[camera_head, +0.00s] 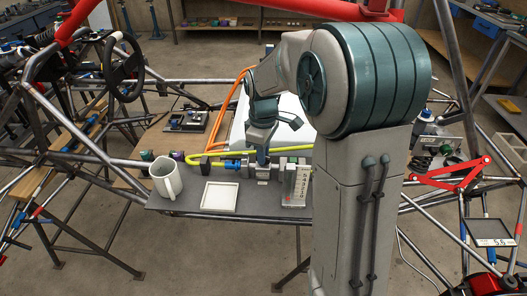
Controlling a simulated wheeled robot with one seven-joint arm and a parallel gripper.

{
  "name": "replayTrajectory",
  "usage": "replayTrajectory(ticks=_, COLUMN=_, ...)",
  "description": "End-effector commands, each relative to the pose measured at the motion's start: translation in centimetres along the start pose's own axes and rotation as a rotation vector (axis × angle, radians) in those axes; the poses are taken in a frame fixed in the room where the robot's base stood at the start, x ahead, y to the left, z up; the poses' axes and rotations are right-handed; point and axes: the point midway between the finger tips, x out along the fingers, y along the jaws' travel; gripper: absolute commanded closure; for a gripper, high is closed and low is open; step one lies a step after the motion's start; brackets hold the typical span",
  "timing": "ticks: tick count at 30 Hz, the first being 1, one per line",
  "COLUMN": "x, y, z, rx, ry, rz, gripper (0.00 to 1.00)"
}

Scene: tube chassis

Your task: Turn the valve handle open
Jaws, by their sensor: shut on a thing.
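A valve with metal and blue fittings (236,166) sits in a short pipe line on the grey shelf, at the middle of the head camera view. A yellow hose runs into it from the left. My gripper (262,160) points down at the valve from above and is shut on the valve handle. The handle itself is mostly hidden by the fingers, so its exact angle cannot be told.
A white mug (166,181), a shallow white tray (219,197) and a clear block with a scale (296,186) stand on the shelf in front. Orange hoses (225,108) and a white panel (287,127) lie behind. Chassis tubes (85,152) surround the shelf.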

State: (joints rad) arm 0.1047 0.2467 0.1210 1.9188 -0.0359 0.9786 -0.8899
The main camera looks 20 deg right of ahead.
Motion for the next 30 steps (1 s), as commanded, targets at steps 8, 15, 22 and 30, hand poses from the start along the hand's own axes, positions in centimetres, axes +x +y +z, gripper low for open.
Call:
replayTrajectory(ticks=8, x=-0.14, y=0.03, z=-0.04, rx=-0.201, ry=0.002, rz=0.001, gripper=1.0)
replayTrajectory(ticks=15, x=-0.12, y=0.03, z=-0.05, rx=-0.306, ry=0.002, rz=0.002, gripper=1.0)
replayTrajectory(ticks=22, x=-0.11, y=0.02, z=-0.06, rx=-0.345, ry=0.002, rz=0.002, gripper=1.0)
replayTrajectory(ticks=30, x=-0.1, y=0.02, z=-0.07, rx=-0.352, ry=0.002, rz=0.002, gripper=1.0)
